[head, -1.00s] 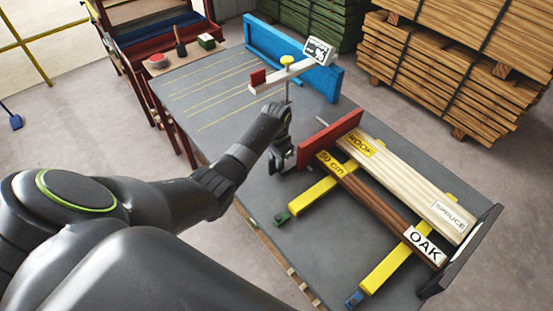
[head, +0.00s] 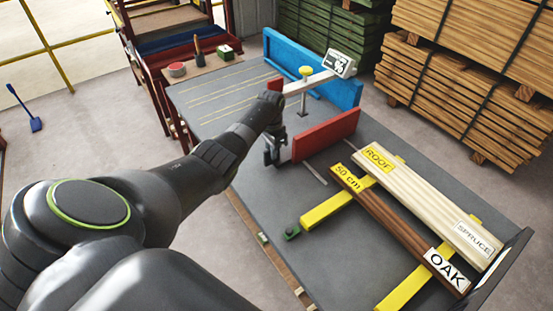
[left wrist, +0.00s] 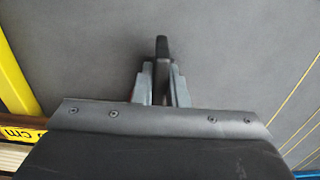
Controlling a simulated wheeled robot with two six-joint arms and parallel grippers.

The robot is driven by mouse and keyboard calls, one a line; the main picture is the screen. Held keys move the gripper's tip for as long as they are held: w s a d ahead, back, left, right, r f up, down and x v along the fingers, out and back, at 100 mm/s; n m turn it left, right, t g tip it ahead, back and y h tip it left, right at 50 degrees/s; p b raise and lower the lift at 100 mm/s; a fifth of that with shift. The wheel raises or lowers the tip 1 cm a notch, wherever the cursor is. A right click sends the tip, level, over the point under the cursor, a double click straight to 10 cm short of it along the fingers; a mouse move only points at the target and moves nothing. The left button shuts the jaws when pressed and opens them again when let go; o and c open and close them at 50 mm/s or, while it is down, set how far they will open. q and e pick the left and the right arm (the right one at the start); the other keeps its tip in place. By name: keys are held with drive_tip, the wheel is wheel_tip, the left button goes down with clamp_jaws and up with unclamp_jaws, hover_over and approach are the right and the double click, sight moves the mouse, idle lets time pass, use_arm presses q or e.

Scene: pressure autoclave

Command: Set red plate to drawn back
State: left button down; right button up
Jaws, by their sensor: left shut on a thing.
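The red plate (head: 325,136) stands upright across the grey table, apart from the ends of the boards, with a strip of bare table between. A thin metal rod (head: 314,174) shows in that gap. My left gripper (head: 274,150) is at the plate's left end, shut on a dark handle there. In the left wrist view, the fingers (left wrist: 162,88) close around the dark handle (left wrist: 161,48), whose tip sticks out between them. The red face is not seen in that view. My right gripper is not in view.
A cream board (head: 425,200) and a brown OAK board (head: 395,222) lie across yellow bars (head: 328,208). A blue fence (head: 342,88) and a white arm with a yellow knob (head: 305,72) stand behind the plate. The grey table (head: 210,105) is clear at back left.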

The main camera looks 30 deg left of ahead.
use_arm(q)
drive_tip(key=shift+w+a+r, duration=0.1)
drive_tip(key=shift+a+r, duration=0.1)
drive_tip(key=c, duration=1.7)
unclamp_jaws()
drive_tip(key=shift+o, duration=1.3)
drive_tip(key=shift+a+f, duration=0.1)
drive_tip(key=shift+f, duration=0.1)
drive_tip(key=shift+r, duration=0.15)
wheel_tip(320, 180, up, 17)
drive_tip(key=b, duration=0.1)
drive_tip(key=shift+r, duration=0.1)
